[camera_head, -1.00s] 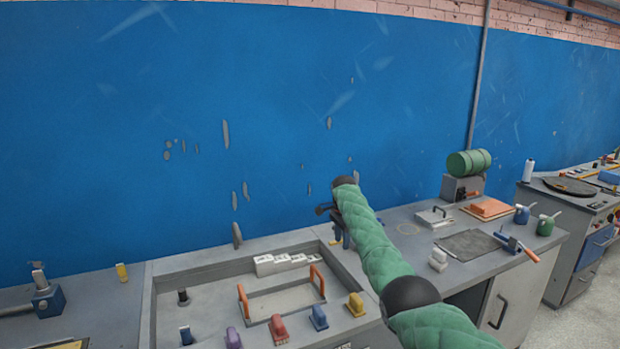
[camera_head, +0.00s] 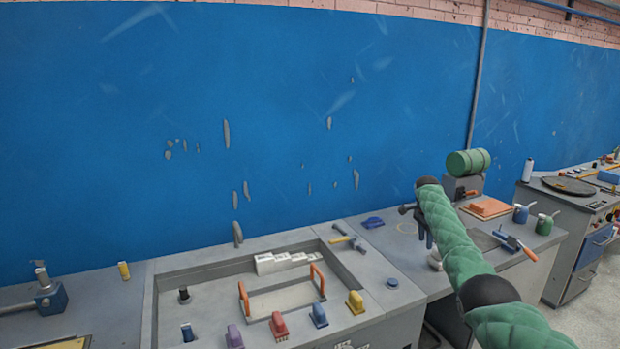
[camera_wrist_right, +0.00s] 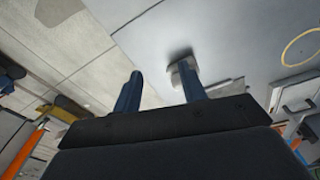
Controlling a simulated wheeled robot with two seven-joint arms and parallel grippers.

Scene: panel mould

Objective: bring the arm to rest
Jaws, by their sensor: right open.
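My right arm, in green padded sleeves, comes in from the lower right of the head view. My right gripper (camera_head: 425,236) is dark with blue fingers and hangs above the right-hand bench (camera_head: 400,251), pointing down. In the right wrist view its two blue fingers (camera_wrist_right: 160,84) stand apart with nothing between them. A small pale block (camera_wrist_right: 183,70) shows beside one fingertip there; I cannot tell whether they touch. In the head view the arm partly hides a white object (camera_head: 435,260) on the bench. My left gripper does not show.
A recessed tray (camera_head: 205,272) holds a frame with orange handles (camera_head: 318,281) and white blocks (camera_head: 285,261). Coloured brushes (camera_head: 319,314) line its front. A hammer (camera_head: 348,238) lies at its right edge. A green roll (camera_head: 468,162) and an orange block (camera_head: 490,207) stand on the right.

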